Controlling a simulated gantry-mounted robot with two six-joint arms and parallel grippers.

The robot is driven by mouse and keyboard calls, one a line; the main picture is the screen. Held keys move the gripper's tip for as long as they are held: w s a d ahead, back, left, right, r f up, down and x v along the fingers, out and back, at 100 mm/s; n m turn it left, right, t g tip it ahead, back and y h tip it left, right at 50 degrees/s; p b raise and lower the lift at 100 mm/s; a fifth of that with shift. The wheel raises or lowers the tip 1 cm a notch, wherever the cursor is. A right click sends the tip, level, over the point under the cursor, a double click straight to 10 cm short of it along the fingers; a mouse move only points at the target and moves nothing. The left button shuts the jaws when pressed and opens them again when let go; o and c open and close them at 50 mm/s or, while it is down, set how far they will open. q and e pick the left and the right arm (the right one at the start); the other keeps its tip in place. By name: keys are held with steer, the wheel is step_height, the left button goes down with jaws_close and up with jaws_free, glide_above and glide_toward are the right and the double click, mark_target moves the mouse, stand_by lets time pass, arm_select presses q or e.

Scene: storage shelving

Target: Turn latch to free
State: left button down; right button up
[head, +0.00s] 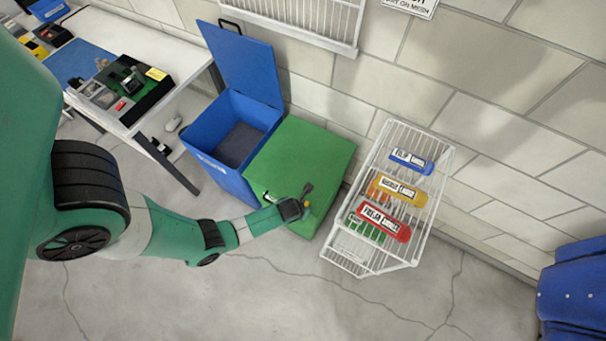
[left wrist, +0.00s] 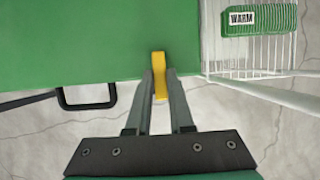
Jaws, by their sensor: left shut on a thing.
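A green box (head: 300,160) with its lid down stands on the floor in the middle of the head view. A yellow latch (left wrist: 159,62) sits at the front edge of the green lid in the left wrist view. My left gripper (left wrist: 159,84) is shut on the latch, with one finger on each side of it. In the head view the left gripper (head: 306,200) is at the front right part of the green box, and a bit of yellow shows beside it. The lower end of the latch is partly hidden between the fingers. My right gripper is in neither view.
A black handle (left wrist: 88,97) sticks out of the box front, left of the latch. A white wire rack (head: 345,250) with labelled packages stands close on the right. An open blue box (head: 205,150) stands on the left. Floor in front is clear.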

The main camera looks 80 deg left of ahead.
arm_select(q)
steer(key=shift+n, duration=0.3)
steer(key=shift+s+n+g+y, duration=0.1)
steer(key=shift+n+g+y, duration=0.3)
steer(key=shift+n, duration=0.8)
steer(key=n+g+p, duration=0.1)
steer(key=n+p, duration=0.1)
steer(key=n, duration=0.1)
steer(key=shift+s+a+r, duration=0.1)
steer(key=shift+s+a, duration=0.05)
steer(key=shift+n+g+p, duration=0.35)
steer(key=shift+n+g, duration=0.25)
steer(key=shift+n, duration=0.6)
steer(key=shift+s+n+g, duration=0.15)
steer(key=shift+n+g, duration=0.15)
steer(key=shift+n, duration=0.6)
steer(key=n, duration=0.1)
steer(key=n+g, duration=0.1)
steer(key=n, duration=0.1)
steer(key=shift+s+f+n+b, duration=0.15)
steer(key=shift+f+n+b, duration=0.05)
steer(key=shift+n+b, duration=0.15)
steer(key=shift+s+n+g+b, duration=0.1)
steer(key=shift+n+g+b, duration=0.5)
steer(key=shift+n, duration=0.45)
steer(key=shift+s+n+h+b, duration=0.1)
steer(key=shift+n+h+b, duration=0.25)
steer(key=shift+n, duration=0.55)
steer(key=shift+g, duration=0.3)
